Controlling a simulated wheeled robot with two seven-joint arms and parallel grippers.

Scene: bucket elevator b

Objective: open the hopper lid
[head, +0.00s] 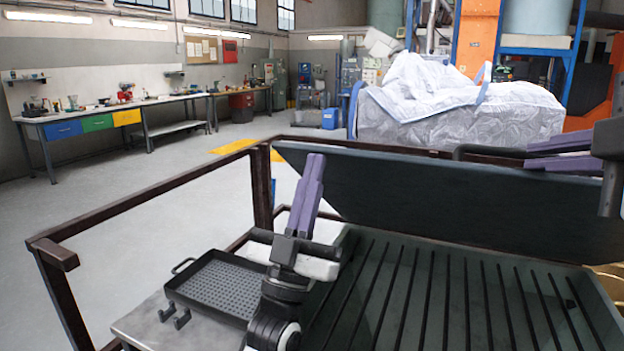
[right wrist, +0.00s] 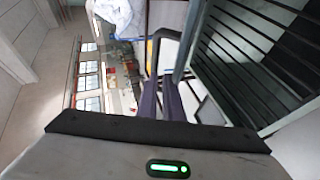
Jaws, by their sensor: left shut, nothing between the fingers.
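The hopper lid (head: 450,200) is a long dark panel, raised and leaning back along the far side of the hopper (head: 430,290), whose slatted grate is exposed. A dark bar handle (head: 490,151) runs along the lid's top edge; it also shows in the right wrist view (right wrist: 166,34). My right gripper (head: 528,154) is at the lid's top right, its purple fingers apart, tips close to the handle; contact is unclear. Its fingers also show in the right wrist view (right wrist: 160,86). My left gripper (head: 313,160) is shut and empty, pointing up left of the grate.
A black perforated tray (head: 215,285) sits on a metal shelf left of the hopper. A brown railing (head: 150,195) encloses the near left. Behind the lid stands a covered load (head: 450,110). A workbench (head: 95,113) lines the left wall. Open floor lies between.

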